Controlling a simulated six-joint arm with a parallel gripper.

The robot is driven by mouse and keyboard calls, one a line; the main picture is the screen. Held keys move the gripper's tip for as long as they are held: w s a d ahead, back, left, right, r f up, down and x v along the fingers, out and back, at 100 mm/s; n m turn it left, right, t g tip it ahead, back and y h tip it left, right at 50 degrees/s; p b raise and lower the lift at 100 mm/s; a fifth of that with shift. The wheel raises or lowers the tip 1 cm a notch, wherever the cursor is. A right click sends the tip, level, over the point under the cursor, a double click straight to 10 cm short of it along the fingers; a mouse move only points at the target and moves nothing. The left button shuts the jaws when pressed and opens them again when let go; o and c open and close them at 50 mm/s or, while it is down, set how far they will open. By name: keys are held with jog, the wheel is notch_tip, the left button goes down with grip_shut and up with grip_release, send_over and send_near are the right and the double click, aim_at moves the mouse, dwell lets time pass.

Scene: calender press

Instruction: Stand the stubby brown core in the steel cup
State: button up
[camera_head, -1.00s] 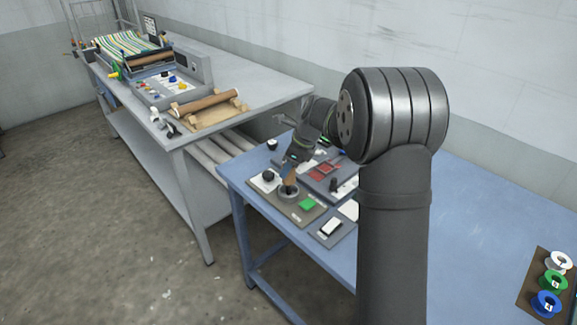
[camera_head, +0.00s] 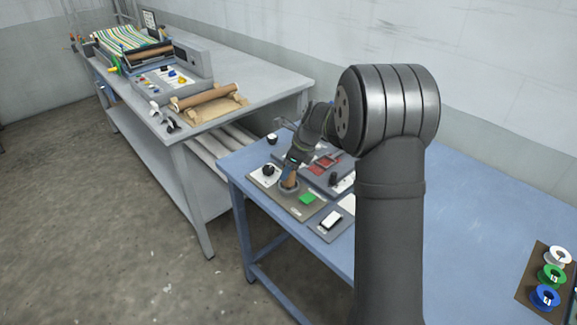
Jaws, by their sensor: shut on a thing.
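The stubby brown core (camera_head: 291,177) is small in the head view, on the blue table left of my upper arm. My gripper (camera_head: 293,167) points down and is shut on the core's upper part. The core's lower end is at the steel cup (camera_head: 289,187), a small grey ring on a brown board. The core looks close to upright with its lower end inside the cup's rim. I cannot tell whether it touches the cup's floor. The fingers are dark and too small to see in detail.
A black knob (camera_head: 268,170) on a white plate stands left of the cup, and a green block (camera_head: 308,198) to its right. A dark panel with red parts (camera_head: 325,162) lies behind. Spools (camera_head: 551,276) sit at the far right. The table's right half is mostly clear.

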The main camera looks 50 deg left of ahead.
jog(key=shift+f, duration=0.25)
dwell(0.3)
jog(key=shift+f, duration=0.85)
jog(key=shift+f, duration=0.4)
dwell(0.5)
jog(key=o, duration=1)
jog(key=shift+o, duration=0.6)
jog(key=o, duration=0.5)
jog(key=shift+c, duration=0.2)
jog(key=shift+r, duration=0.1)
jog(key=shift+r, duration=3.45)
